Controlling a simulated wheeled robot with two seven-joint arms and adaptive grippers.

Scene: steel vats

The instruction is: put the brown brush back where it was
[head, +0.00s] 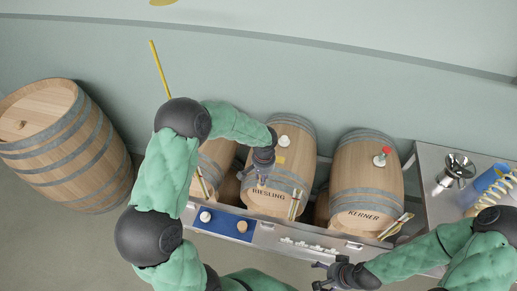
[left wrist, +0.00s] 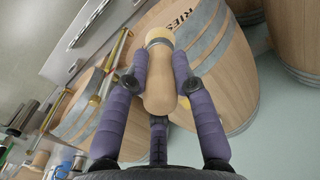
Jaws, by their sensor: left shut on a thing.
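In the left wrist view a light-brown wooden piece with a grey band and a pale end, which looks like the brown brush (left wrist: 159,90), sits between the two fingers. My left gripper (left wrist: 161,84) is shut on it. In the head view my left gripper (head: 262,176) is over the front of the Riesling barrel (head: 272,196), and the brush is barely visible there. My right gripper (head: 320,276) is at the bottom of the head view, apart from the barrels, with its fingers spread and nothing seen between them.
A steel ledge with a blue mat (head: 225,222) runs before the barrels; a white and a brown round piece stand on the mat. The Kerner barrel (head: 366,180) is to the right. A steel counter (head: 436,207) holds a funnel (head: 457,168). A large barrel (head: 70,145) stands at left.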

